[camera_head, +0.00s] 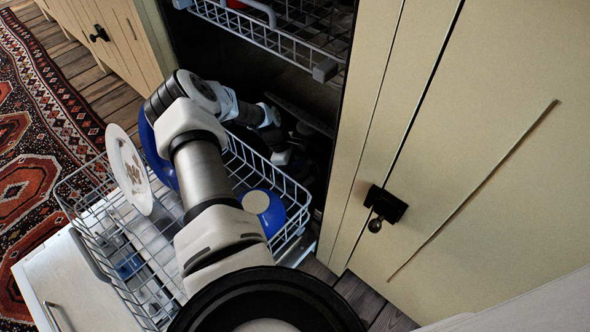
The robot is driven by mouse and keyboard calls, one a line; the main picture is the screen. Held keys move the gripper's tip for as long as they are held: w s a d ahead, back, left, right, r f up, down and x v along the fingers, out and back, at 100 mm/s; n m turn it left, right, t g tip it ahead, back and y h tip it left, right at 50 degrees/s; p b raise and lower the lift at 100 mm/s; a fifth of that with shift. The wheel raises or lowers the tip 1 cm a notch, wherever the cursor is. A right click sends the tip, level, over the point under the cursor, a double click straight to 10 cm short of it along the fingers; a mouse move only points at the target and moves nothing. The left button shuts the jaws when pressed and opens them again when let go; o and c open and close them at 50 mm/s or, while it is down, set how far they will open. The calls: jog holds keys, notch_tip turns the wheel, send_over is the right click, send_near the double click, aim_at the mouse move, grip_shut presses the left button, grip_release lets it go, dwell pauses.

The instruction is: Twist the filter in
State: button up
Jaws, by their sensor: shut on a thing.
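My arm reaches over the lower rack into the dark tub of the open dishwasher. My gripper (300,140) is low inside the tub, in deep shadow, and appears shut on the filter. The filter itself is not clear to see, as the gripper, the arm and the shadow hide it. I cannot tell how it sits in the tub floor or how far it is turned.
The lower rack (296,190) is pulled out over the open door (70,285). It holds a white plate (130,172), a blue dish (150,150) and a blue cup (268,212). The upper rack (278,42) hangs above the arm. A cabinet (480,130) stands close on the right.

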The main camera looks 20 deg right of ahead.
jog(key=shift+w, duration=0.1)
jog(key=shift+f, duration=0.6)
jog(key=o, duration=1)
jog(key=shift+f, duration=0.15)
jog(key=shift+c, duration=0.2)
jog(key=shift+a, duration=0.1)
jog(key=shift+r, duration=0.45)
jog(key=p+v, duration=0.4)
jog(key=v, duration=0.8)
jog(key=shift+r, duration=0.25)
